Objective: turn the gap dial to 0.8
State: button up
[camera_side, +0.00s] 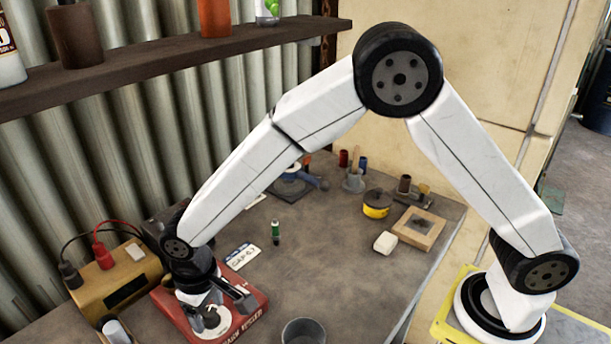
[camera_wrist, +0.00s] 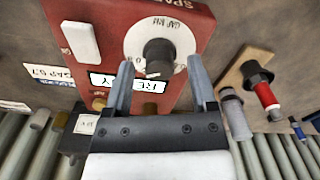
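The gap dial is a dark round knob (camera_wrist: 159,56) on a white disc (camera_wrist: 135,42) marked "GAP MM", on a red spark tester (camera_wrist: 88,14). In the side view the red tester (camera_side: 258,318) sits at the front left of the bench, with the disc partly hidden under my gripper. My gripper (camera_wrist: 160,64) is open, its two fingers pointing at the disc with the knob showing between them. A gap shows on each side of the knob; I cannot tell how deep the fingertips reach. The dial's setting is not readable.
A card reading "GAP" (camera_side: 243,257) lies beside the tester. A yellow box with red and black leads (camera_side: 120,284) stands left of the tester, and a grey cup (camera_side: 303,332) stands to its right. The bench's middle is mostly clear.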

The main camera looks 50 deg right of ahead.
aim_at(209, 311)
jog(key=shift+r, duration=0.15)
jog(key=shift+r, duration=3.75)
jog(key=shift+d, duration=0.1)
jog(key=s+d+m+t, duration=0.1)
jog(key=s+d, duration=0.2)
jog(key=d, duration=0.5)
jog(key=s+d+f+m, duration=0.1)
jog(key=s+d, duration=0.3)
jog(key=d, duration=0.5)
jog(key=s+d+f+m+t, duration=0.1)
jog(key=s+d, duration=0.3)
jog(key=d, duration=0.5)
jog(key=shift+d+m+t, duration=0.25)
jog(key=shift+m+t, duration=0.05)
jog(key=shift+f, duration=0.1)
jog(key=shift+c, duration=0.2)
